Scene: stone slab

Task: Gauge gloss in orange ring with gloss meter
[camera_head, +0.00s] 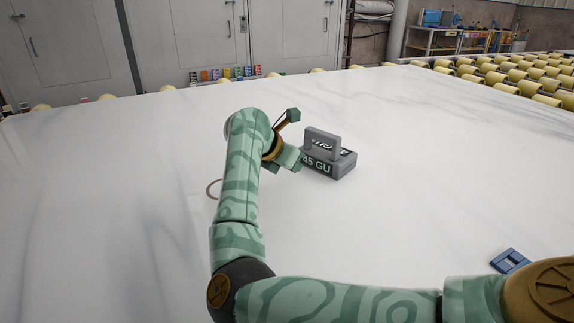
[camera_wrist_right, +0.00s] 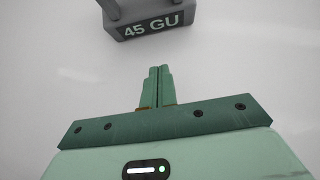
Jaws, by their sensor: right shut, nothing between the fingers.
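The gloss meter (camera_head: 345,164) is a grey block with a raised handle, upright on the white slab, its front reading "45 GU". It also shows at the top of the right wrist view (camera_wrist_right: 160,24), partly cut off. A thin brownish-orange ring (camera_head: 211,188) lies on the slab left of my right forearm, which hides most of it. My right gripper (camera_wrist_right: 160,70) is shut and empty, with bare slab between its fingertips and the meter. In the head view the right gripper (camera_head: 289,159) is just left of the meter. My left gripper is out of view.
The white slab (camera_head: 420,215) is mostly clear. A small blue frame-like object (camera_head: 510,261) lies near its right edge. Yellow rollers (camera_head: 530,87) stand beyond at the right. Several small coloured blocks (camera_head: 225,73) sit beyond the back edge.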

